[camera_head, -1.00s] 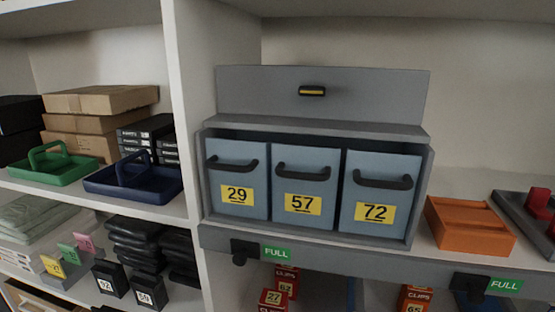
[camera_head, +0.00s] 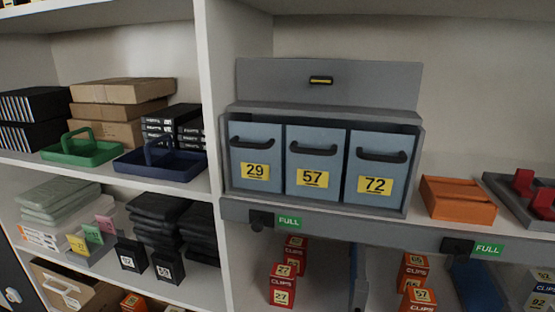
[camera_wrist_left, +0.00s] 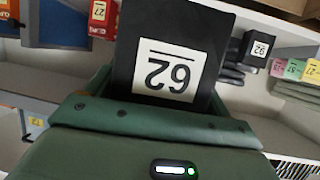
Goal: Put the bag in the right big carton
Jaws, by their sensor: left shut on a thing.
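My left gripper (camera_wrist_left: 155,105) has dark green fingers and shows only in the left wrist view. It is shut on a black, flat-faced item (camera_wrist_left: 185,32) with a white label, whose number appears upside down and reads like 62. I cannot tell from this face whether it is the bag. A brown open-topped carton (camera_head: 72,290) is partly cut off at the lower left of the head view. No other big carton is clear enough to tell left from right. My right gripper is not in view.
A grey unit with blue drawers (camera_head: 310,178) stands on the shelf. Left are a green tray (camera_head: 82,150), a navy tray (camera_head: 160,160) and black labelled boxes (camera_head: 130,255). Right is an orange box (camera_head: 457,198). Red clip boxes (camera_head: 283,283) stand below. A white upright (camera_head: 212,110) divides the shelves.

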